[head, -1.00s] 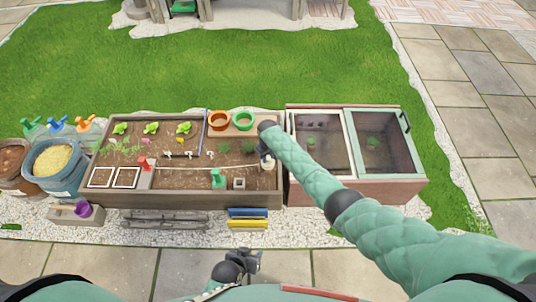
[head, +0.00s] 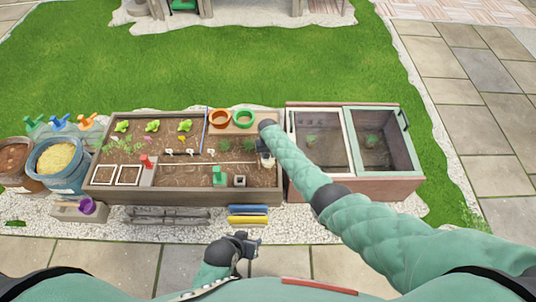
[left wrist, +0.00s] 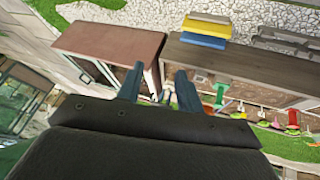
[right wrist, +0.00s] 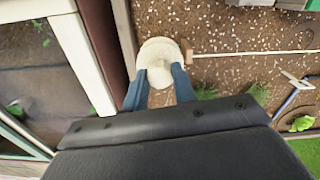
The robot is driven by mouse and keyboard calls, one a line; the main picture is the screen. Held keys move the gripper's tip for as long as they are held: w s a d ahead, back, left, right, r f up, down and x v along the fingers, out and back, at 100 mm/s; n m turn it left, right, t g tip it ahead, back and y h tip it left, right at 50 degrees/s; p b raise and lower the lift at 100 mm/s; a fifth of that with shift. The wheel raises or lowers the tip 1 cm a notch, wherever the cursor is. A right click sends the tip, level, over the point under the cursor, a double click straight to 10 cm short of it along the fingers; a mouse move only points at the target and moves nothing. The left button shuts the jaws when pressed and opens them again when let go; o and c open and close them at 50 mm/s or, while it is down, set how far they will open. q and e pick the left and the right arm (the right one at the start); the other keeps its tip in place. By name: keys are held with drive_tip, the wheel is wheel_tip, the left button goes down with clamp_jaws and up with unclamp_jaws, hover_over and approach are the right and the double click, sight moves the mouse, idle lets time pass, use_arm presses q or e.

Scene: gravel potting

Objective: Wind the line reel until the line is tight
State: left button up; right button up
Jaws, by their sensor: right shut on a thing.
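The cream line reel (right wrist: 160,50) stands at the right end of the soil bed, beside the bed's wooden edge. My right gripper (right wrist: 159,84) has its two fingers closed on the reel's round top; in the head view the gripper (head: 265,158) hides most of the reel. A pale line (right wrist: 262,52) runs from a small wooden piece beside the reel across the soil and looks nearly straight. In the head view the line (head: 225,162) leads left towards a red-topped post (head: 146,161). My left gripper (head: 250,246) is open and empty, in front of the bed.
A lidded cold frame (head: 345,190) adjoins the bed on the right. A green-handled tool (head: 219,177) and a small square pot (head: 240,181) stand near the line. Orange (head: 220,118) and green (head: 243,119) rings lie behind. Blue and yellow bars (head: 247,220) lie in front.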

drive_tip(key=o, duration=1)
drive_tip(key=shift+r, duration=0.55)
wheel_tip(320, 180, up, 6)
drive_tip(key=shift+f+p, duration=0.15)
drive_tip(key=shift+p, duration=0.5)
drive_tip(key=shift+r, duration=0.55)
use_arm(q)
wheel_tip(320, 180, up, 6)
drive_tip(key=shift+s+a+g, duration=0.2)
drive_tip(key=shift+s+g, duration=0.05)
drive_tip(key=shift+g, duration=0.05)
drive_tip(key=shift+f, duration=0.1)
